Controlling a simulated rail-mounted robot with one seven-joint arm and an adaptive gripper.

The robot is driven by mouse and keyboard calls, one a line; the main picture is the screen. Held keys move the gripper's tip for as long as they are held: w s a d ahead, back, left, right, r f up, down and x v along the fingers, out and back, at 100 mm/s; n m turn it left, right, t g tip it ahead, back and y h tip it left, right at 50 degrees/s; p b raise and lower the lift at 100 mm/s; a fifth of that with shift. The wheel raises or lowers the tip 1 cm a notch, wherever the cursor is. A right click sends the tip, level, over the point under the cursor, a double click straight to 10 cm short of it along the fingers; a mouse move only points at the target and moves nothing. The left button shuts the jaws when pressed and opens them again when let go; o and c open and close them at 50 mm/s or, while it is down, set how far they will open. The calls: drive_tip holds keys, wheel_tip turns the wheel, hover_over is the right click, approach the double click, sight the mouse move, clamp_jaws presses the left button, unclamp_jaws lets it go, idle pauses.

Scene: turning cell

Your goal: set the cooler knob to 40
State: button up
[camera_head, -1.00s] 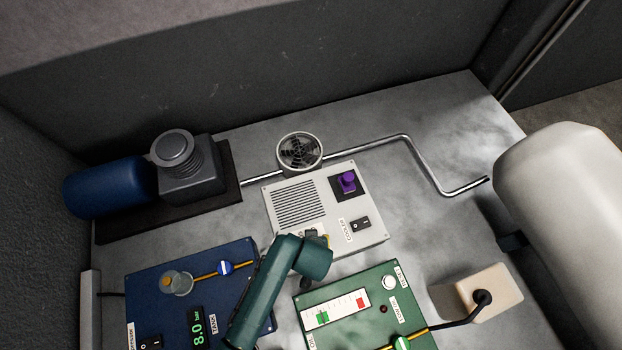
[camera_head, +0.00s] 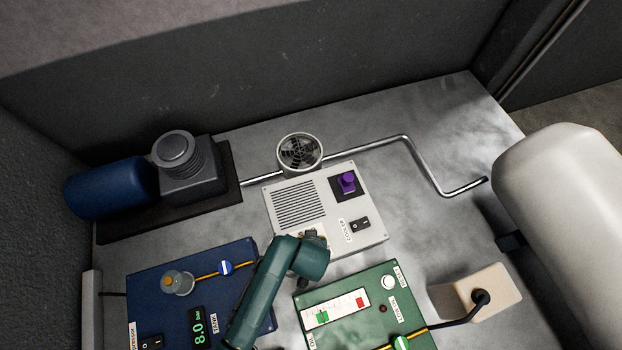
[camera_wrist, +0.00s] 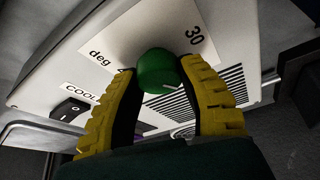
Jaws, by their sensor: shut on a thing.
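The cooler (camera_head: 340,226) is a pale panel with a vent, a fan and a purple knob (camera_head: 347,182) on a dark square. In the wrist view, my gripper (camera_wrist: 160,85) has its two yellow ribbed fingers on either side of a round green knob (camera_wrist: 158,68), shut on it. The green knob sits on a white dial plate (camera_wrist: 185,30) marked "deg" and "30"; another number is mostly covered by a finger. A white pointer line shows on the knob. In the head view my arm's end (camera_head: 312,250) covers the green knob at the cooler's front edge.
A black rocker switch (camera_wrist: 72,110) is beside the left finger. A blue panel (camera_head: 160,285) reading 8.0 and a green panel (camera_head: 345,285) stand in front of the cooler. A metal pipe (camera_head: 410,150) runs behind, and a white tank (camera_head: 560,200) is at right.

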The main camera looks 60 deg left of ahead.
drive_tip(key=m+p, duration=0.2)
drive_tip(key=shift+s+m+t+h, duration=0.1)
drive_tip(key=shift+m+t+h, duration=0.2)
drive_tip(key=shift+m+h, duration=0.1)
drive_tip(key=m+p, duration=0.1)
drive_tip(key=m, duration=0.1)
drive_tip(key=shift+m+t+h+p, duration=0.3)
drive_tip(key=shift+t+h+p, duration=0.1)
drive_tip(key=m+h, duration=0.1)
drive_tip(key=m, duration=0.1)
drive_tip(key=m+h, duration=0.1)
drive_tip(key=m, duration=0.2)
drive_tip(key=shift+f+m+t, duration=0.2)
drive_tip(key=shift+m+t, duration=0.1)
drive_tip(key=shift+d, duration=0.1)
drive_tip(key=o, duration=1.2)
drive_tip(key=shift+c, duration=0.2)
drive_tip(key=shift+r, duration=0.1)
drive_tip(key=shift+r, duration=0.1)
